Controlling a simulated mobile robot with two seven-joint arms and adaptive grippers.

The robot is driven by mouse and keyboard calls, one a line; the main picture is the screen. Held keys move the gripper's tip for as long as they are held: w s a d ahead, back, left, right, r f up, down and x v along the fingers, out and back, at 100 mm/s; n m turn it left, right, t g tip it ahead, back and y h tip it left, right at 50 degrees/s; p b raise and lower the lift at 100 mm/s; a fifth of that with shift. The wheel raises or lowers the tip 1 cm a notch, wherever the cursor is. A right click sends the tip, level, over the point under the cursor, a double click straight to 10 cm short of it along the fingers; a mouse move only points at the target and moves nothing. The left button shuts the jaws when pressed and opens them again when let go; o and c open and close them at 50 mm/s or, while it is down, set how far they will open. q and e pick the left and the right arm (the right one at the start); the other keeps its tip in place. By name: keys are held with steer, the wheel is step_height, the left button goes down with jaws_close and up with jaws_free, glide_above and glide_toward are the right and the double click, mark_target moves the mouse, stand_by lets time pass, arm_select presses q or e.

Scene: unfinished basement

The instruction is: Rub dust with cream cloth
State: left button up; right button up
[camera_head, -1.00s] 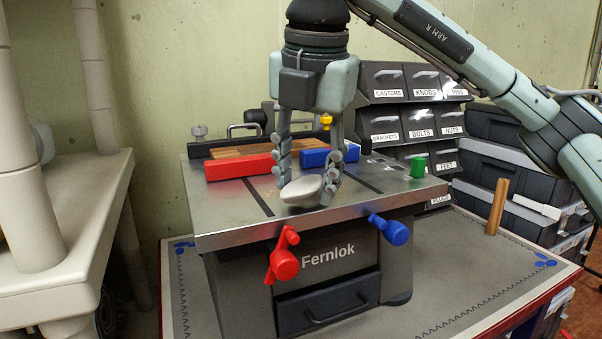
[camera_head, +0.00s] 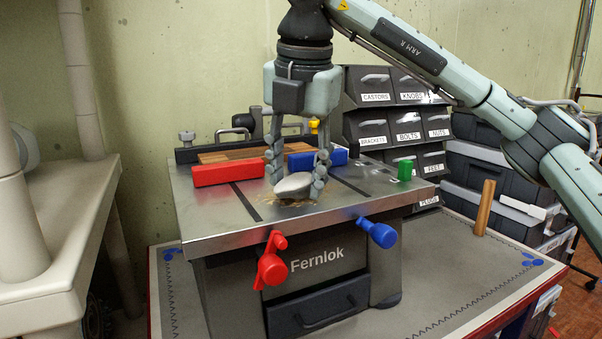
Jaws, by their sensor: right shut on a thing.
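The cream cloth (camera_head: 294,184), a pale rounded pad, is between the fingers of my right gripper (camera_head: 297,180). The right gripper points down and is shut on the cloth, over the metal top of the Fernlok machine (camera_head: 235,226). Brownish dust (camera_head: 290,202) shows on the metal around and in front of the cloth. The cloth is at the dust, but I cannot tell whether its underside touches the metal. The fingers hide part of the cloth. My left gripper is not in view.
A red block (camera_head: 228,173), a blue block (camera_head: 325,158) and a green piece (camera_head: 405,171) are on the machine top. Red (camera_head: 270,265) and blue (camera_head: 377,232) handles stick out in front. Labelled drawers (camera_head: 404,117) stand behind. A pale ledge (camera_head: 75,235) with pipes is at left.

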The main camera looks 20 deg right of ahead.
mark_target(338, 198)
steer(key=shift+w+a+p, duration=0.15)
steer(key=shift+w+p, duration=0.75)
steer(key=shift+w, duration=2.3)
steer(key=shift+d+f+b, duration=0.1)
steer(key=shift+d+b, duration=0.25)
steer(key=shift+d, duration=0.95)
steer(key=shift+s+f+b, duration=0.1)
steer(key=shift+s+b, duration=0.45)
steer(key=shift+s, duration=1)
steer(key=shift+s+d+r, duration=0.1)
steer(key=shift+s+r, duration=0.05)
steer(key=shift+s, duration=0.55)
steer(key=shift+s+r, duration=0.15)
steer(key=shift+s, duration=0.55)
steer(key=shift+s+f, duration=0.15)
steer(key=shift+s, duration=1.9)
steer(key=shift+d, duration=1.35)
steer(key=shift+w+a+p, duration=0.15)
steer(key=shift+w+p, duration=0.7)
steer(key=shift+w, duration=4.2)
